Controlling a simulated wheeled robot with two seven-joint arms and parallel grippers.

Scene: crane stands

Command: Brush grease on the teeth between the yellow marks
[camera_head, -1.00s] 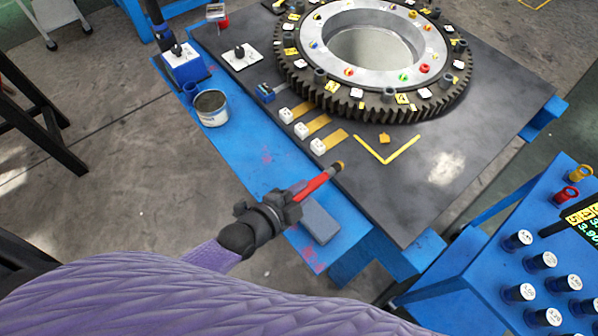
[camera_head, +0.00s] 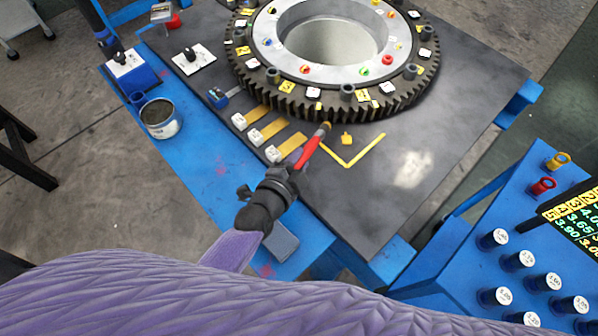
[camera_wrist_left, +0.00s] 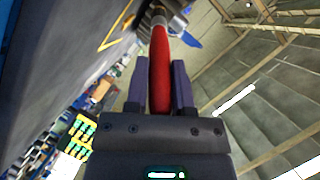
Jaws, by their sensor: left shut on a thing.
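My left gripper (camera_head: 285,178) is shut on a red-handled brush (camera_head: 311,146). The brush also shows between the fingers in the left wrist view (camera_wrist_left: 160,70). In the head view its tip points up and right, in front of the near side of the toothed gear ring (camera_head: 330,108); I cannot tell whether it touches anything. The ring lies on a dark plate, with yellow and white tags (camera_head: 364,95) on its top near the teeth. An open grease tin (camera_head: 160,120) stands on the blue bench to the left. My right gripper is not in view.
White blocks with tan strips (camera_head: 266,133) and a yellow corner mark (camera_head: 352,160) lie on the dark plate (camera_head: 440,150) near the ring. A grey block (camera_head: 281,242) sits on the blue ledge. A blue stand (camera_head: 480,270) with white-capped pegs and a display is at right.

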